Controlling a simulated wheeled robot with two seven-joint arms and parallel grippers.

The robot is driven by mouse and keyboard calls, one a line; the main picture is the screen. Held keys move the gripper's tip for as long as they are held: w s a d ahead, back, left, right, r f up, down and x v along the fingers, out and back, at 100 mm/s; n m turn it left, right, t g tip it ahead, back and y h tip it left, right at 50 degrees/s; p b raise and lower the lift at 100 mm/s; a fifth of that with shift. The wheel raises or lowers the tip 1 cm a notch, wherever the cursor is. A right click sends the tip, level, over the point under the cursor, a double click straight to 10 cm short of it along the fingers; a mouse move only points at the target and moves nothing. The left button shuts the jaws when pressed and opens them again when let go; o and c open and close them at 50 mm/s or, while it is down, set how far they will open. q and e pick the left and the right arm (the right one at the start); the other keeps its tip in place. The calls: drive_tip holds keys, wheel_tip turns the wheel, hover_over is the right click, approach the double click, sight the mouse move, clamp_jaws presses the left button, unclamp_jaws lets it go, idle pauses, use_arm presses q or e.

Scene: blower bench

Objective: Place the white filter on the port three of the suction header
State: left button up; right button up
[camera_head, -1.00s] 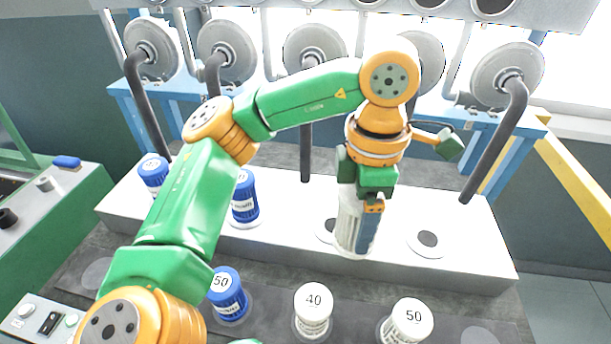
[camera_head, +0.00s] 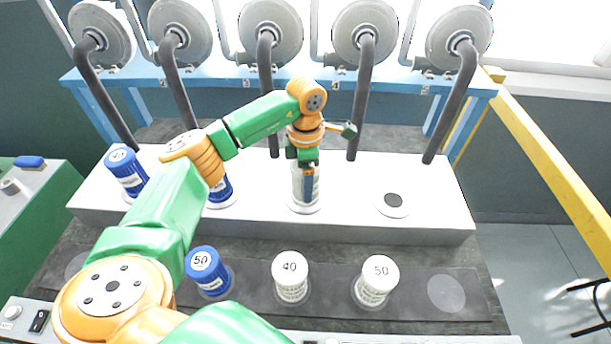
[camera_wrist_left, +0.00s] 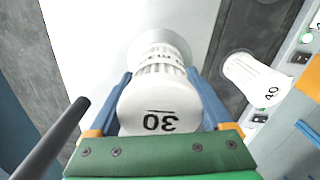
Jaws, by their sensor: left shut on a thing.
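The white suction header (camera_head: 340,222) is a long box across the bench. My left gripper (camera_head: 308,188) is shut on a white filter (camera_head: 298,183) at the third port from the left. The filter is upright, with its lower end at the port's pale ring, and hides the port opening. I cannot tell whether it is fully seated. In the left wrist view, the filter (camera_wrist_left: 158,108) shows "30" on its cap, between the two blue fingers. My right gripper is not in view.
Blue filters stand at the first port (camera_head: 127,172) and second port (camera_head: 220,190). The fourth port (camera_head: 393,200) is empty. In front are a blue "50" filter (camera_head: 207,270), a white "40" filter (camera_head: 290,277) and a white "50" filter (camera_head: 376,280). Dark hoses (camera_head: 362,100) hang behind.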

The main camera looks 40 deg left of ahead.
use_arm(q)
drive_tip(key=shift+f, duration=0.15)
drive_tip(key=o, duration=1.3)
drive_tip(key=shift+o, duration=0.2)
drive_tip(key=shift+r, duration=0.2)
wheel_tip(320, 180, up, 6)
drive_tip(key=shift+f+b, duration=0.1)
drive_tip(key=shift+b, duration=0.65)
wheel_tip(320, 180, up, 6)
drive_tip(key=shift+r+p, duration=0.15)
drive_tip(key=shift+p, duration=0.65)
drive_tip(key=shift+d, duration=0.1)
